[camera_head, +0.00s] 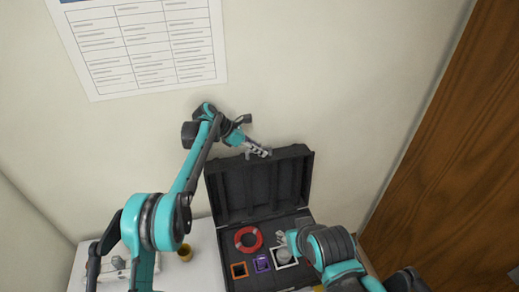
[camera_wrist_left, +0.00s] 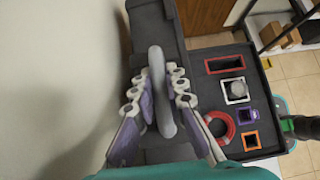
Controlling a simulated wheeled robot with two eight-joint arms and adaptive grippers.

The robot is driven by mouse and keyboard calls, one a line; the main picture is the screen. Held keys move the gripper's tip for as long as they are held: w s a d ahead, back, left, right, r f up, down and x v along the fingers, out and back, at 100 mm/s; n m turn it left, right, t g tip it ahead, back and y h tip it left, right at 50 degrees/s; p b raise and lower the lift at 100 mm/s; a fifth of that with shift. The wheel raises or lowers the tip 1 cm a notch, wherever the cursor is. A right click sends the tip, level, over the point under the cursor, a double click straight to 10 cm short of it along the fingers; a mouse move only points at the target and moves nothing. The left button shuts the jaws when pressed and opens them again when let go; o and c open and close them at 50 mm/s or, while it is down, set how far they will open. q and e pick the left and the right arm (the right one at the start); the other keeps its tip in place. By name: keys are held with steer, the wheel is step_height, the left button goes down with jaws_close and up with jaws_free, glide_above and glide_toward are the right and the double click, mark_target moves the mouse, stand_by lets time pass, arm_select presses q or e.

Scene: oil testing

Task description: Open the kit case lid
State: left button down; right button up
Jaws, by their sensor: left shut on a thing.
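The dark kit case is open in the head view, its lid (camera_head: 262,185) standing raised at the back above the base (camera_head: 216,234). My left gripper (camera_head: 262,153) is at the lid's top edge. In the left wrist view, my left gripper (camera_wrist_left: 158,92) is shut on the grey handle (camera_wrist_left: 157,62), with fingers on both sides of it. The lid's dark edge (camera_wrist_left: 155,20) runs behind the handle.
The base holds a red ring (camera_head: 248,239), an orange square frame (camera_head: 239,270), a purple frame (camera_head: 261,263) and a white frame (camera_head: 284,257) with a round grey piece. A small yellow-brown container (camera_head: 185,253) stands on the white table (camera_head: 203,235). The wall is close behind the lid.

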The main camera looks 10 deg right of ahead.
arm_select(q)
steer(key=shift+w+f, duration=0.1)
steer(key=shift+w, duration=0.2)
arm_select(e)
steer(key=shift+w, duration=0.3)
arm_select(q)
steer(key=c, duration=1.8)
jaws_free()
steer(key=v, duration=1.2)
